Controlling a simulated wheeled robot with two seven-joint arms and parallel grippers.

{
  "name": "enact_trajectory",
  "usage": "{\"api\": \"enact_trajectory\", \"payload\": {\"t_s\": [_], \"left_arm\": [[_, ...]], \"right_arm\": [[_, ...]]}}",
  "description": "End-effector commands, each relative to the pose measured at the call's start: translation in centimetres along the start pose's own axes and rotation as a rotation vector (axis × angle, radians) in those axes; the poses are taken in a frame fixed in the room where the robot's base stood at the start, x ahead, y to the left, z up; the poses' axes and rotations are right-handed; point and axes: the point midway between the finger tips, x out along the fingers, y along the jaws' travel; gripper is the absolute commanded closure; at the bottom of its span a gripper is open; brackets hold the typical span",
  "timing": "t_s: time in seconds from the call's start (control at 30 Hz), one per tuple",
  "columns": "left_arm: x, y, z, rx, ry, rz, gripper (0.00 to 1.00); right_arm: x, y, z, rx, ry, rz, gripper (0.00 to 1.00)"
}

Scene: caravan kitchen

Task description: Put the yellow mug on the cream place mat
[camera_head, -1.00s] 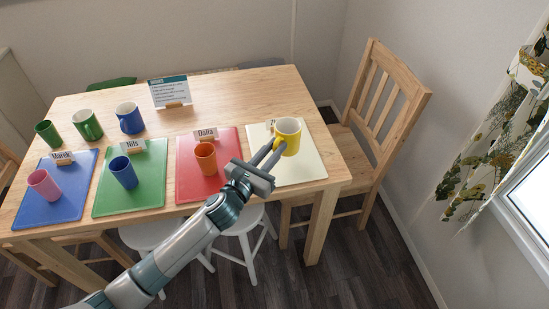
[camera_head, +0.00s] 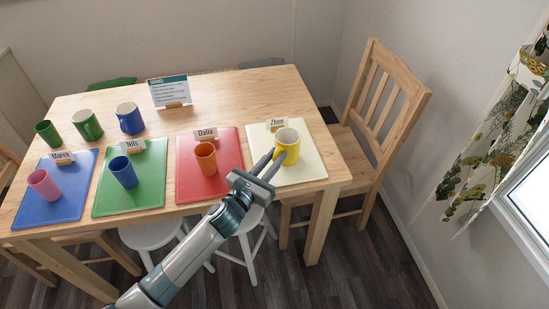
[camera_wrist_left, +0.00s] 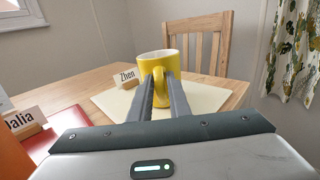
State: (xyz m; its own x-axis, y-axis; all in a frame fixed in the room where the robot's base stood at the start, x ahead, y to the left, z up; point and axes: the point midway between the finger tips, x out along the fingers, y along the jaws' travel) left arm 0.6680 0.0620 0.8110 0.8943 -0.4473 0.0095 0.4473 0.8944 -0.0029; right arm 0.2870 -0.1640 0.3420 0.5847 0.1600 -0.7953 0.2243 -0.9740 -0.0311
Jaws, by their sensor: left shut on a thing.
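The yellow mug (camera_head: 287,147) is upright over the cream place mat (camera_head: 311,168) at the right end of the table. My left gripper (camera_head: 271,163) reaches in from the front and is shut on the mug's handle. The wrist view shows the fingers (camera_wrist_left: 161,98) on either side of the yellow handle, with the yellow mug (camera_wrist_left: 151,61) just beyond them and the cream mat (camera_wrist_left: 205,97) below. The mug's base appears at mat level, but whether it touches is hard to tell. My right gripper is not in view.
A "Zhen" name card (camera_head: 277,124) stands at the cream mat's back edge, close to the mug. An orange cup (camera_head: 205,158) stands on the red mat (camera_head: 187,184) to the left. Blue and green mats with cups lie farther left. A wooden chair (camera_head: 372,120) stands at the right.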

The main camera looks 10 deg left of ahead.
Motion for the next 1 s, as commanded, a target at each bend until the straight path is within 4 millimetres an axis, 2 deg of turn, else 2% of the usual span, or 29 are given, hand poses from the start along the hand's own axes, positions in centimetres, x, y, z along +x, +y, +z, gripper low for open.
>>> {"api": "enact_trajectory", "payload": {"t_s": [0.13, 0.17, 0.23, 0.7, 0.87, 1.0], "left_arm": [[0.0, 0.0, -0.2, 0.0, -0.002, -0.001, 1.0], [0.0, 0.0, -0.3, 0.0, 0.0, 0.0, 0.81], [0.0, 0.0, -0.2, 0.0, 0.0, 0.0, 0.65], [0.0, 0.0, 0.2, 0.0, 0.0, 0.0, 0.65], [-1.7, 0.0, -0.2, 0.001, 0.002, 0.0, 0.65], [-3.9, 0.0, -0.2, 0.001, 0.001, -0.001, 0.65]], "right_arm": [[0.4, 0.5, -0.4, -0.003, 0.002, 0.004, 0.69], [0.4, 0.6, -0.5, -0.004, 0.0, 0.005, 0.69], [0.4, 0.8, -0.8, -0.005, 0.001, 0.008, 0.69], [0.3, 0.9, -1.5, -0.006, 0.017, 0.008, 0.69], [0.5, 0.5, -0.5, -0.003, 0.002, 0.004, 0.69], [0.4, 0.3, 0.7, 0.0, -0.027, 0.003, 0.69]]}}
